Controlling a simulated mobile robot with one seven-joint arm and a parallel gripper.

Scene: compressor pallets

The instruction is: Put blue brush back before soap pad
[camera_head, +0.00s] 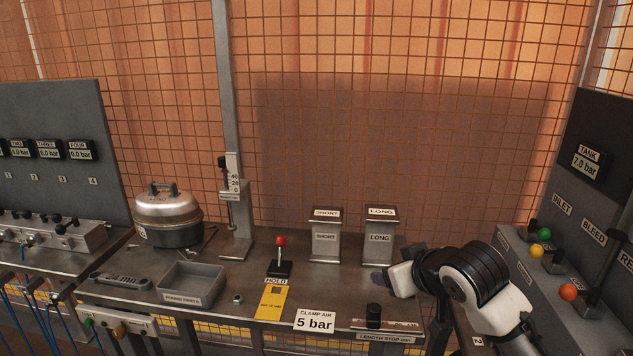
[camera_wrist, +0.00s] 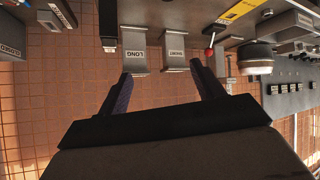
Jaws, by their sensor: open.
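I see no blue brush and no soap pad in either view. My gripper (camera_head: 378,279) is at the right part of the bench in the head view, in front of the LONG bin (camera_head: 379,241). In the wrist view, my gripper (camera_wrist: 161,68) has its two dark bluish fingers spread wide with nothing between them. That view is upside down. The LONG bin (camera_wrist: 133,52) and the SHORT bin (camera_wrist: 175,52) show beyond the fingertips, apart from them. The SHORT bin (camera_head: 326,240) stands left of the LONG bin in the head view.
A red-knobbed HOLD lever (camera_head: 280,258), a grey tray (camera_head: 192,288), a handset (camera_head: 118,282) and a metal compressor (camera_head: 168,216) occupy the bench. A black knob (camera_head: 374,316) stands at the front. A post (camera_head: 232,130) rises behind. A valve panel (camera_head: 590,215) is at right.

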